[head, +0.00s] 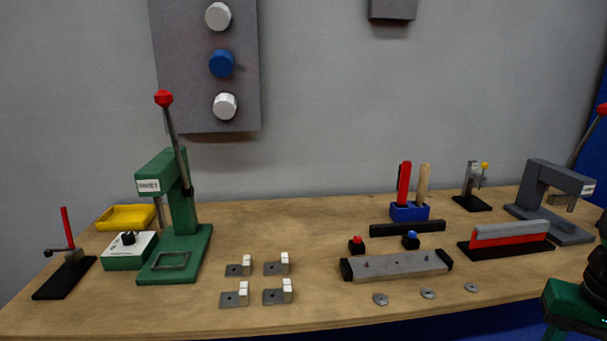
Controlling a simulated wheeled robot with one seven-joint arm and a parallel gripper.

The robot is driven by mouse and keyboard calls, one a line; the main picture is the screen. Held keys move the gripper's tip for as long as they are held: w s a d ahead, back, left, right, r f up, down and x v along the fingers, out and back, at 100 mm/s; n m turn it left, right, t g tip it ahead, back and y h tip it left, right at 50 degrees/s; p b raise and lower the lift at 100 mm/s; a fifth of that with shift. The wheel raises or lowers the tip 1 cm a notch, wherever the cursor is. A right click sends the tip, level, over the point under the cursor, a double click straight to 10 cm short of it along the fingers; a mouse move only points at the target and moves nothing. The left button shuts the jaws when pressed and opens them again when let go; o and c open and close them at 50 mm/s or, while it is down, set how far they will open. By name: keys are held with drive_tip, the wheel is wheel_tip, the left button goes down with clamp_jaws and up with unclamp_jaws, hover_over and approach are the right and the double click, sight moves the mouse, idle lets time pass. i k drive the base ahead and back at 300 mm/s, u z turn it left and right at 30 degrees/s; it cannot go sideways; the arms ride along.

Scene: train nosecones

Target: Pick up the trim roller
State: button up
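No thing in the head view is plainly recognisable as the trim roller. Two upright handles stand in a blue holder (409,212) at the right back of the bench: a red handle (404,183) and a tan, wood-coloured handle (424,178). Their lower ends are hidden in the holder, so I cannot tell whether either is the roller. My gripper is not in view.
The wooden bench (310,229) carries a green lever press (178,220) at left and a grey press (545,195) at right. A long grey fixture (395,265) and a black bar (407,228) lie in front of the holder.

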sight(422, 184)
drive_tip(key=k, duration=0.6)
drive_tip(key=z, duration=0.5)
drive_tip(key=i, duration=1.6)
drive_tip(key=u, duration=0.3)
